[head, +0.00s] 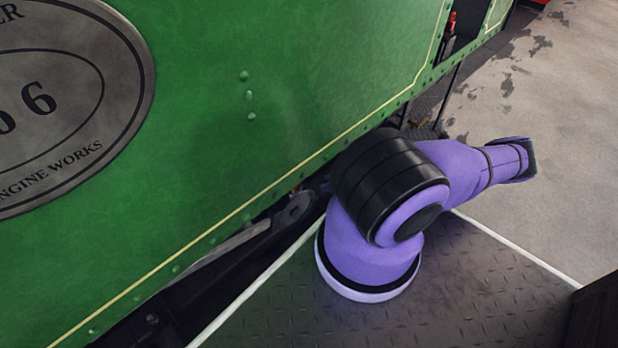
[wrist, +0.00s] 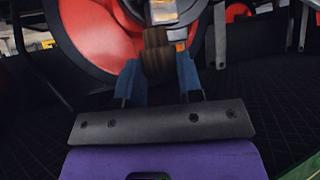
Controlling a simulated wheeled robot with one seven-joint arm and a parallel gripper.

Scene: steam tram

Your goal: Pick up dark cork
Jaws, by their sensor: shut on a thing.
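In the wrist view, the dark cork (wrist: 157,63) is a small brown, cylinder-like piece between the blue fingers of my gripper (wrist: 158,76). The gripper is shut on it. The cork's far end meets or overlaps pale metal and orange parts in front of the red wheel; I cannot tell whether they touch.
A large red wheel (wrist: 97,40) and dark rods stand close beyond the fingers. The green tram panel (head: 250,110) with an oval plate (head: 65,145) fills the head view's left. Dark tread-plate flooring (head: 470,290) and open grey ground (head: 550,100) lie to the right.

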